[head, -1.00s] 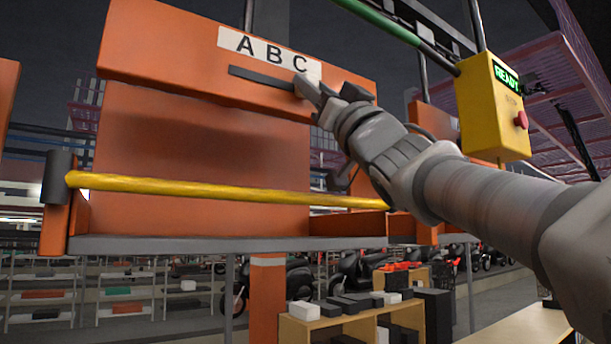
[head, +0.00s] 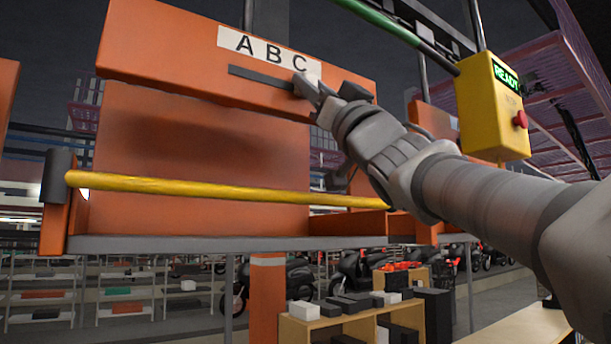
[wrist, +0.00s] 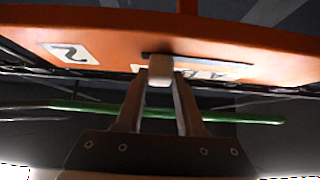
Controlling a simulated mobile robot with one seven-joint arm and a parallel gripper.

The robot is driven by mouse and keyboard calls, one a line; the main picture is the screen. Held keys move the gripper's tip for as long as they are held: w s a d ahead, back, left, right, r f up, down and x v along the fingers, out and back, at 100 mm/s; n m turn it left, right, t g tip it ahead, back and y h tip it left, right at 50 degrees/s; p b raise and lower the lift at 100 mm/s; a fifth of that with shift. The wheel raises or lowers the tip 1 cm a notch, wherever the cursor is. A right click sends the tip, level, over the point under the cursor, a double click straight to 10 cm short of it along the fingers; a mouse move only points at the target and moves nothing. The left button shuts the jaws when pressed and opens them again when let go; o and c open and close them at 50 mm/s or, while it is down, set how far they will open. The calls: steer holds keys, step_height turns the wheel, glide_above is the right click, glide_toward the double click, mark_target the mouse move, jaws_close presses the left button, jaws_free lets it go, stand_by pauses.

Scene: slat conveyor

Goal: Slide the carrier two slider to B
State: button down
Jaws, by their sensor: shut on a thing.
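The carrier (head: 160,50) is an orange panel with a white A B C label (head: 268,50) and a dark slot (head: 258,77) under it. In the wrist view the carrier (wrist: 250,40) also bears a white plate with a 2 (wrist: 70,53). A pale block-like slider knob (wrist: 160,66) sticks out at one end of the slot, by the C end of the label. My gripper (head: 305,90) reaches it from the right. In the wrist view my gripper (wrist: 159,88) has its two fingers shut on the knob. Its fingers hide part of the slot's right end in the head view.
A yellow bar (head: 220,190) crosses in front of the carrier, below my arm. A yellow box (head: 490,105) with a green READY display and a red button hangs at the right, close above my forearm. Shelves and motorbikes stand far behind.

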mark_target(287, 79)
steer(key=s+a, duration=0.1)
steer(key=s+a+b, duration=0.1)
steer(key=a, duration=0.2)
steer(key=shift+s+a+b, duration=0.1)
steer(key=shift+s+b, duration=0.25)
steer(key=shift+s, duration=0.05)
steer(key=c, duration=0.5)
jaws_free()
steer(key=b+v, duration=0.6)
steer(key=v, duration=1.1)
steer(key=shift+s+f, duration=0.1)
steer(key=shift+f, duration=0.05)
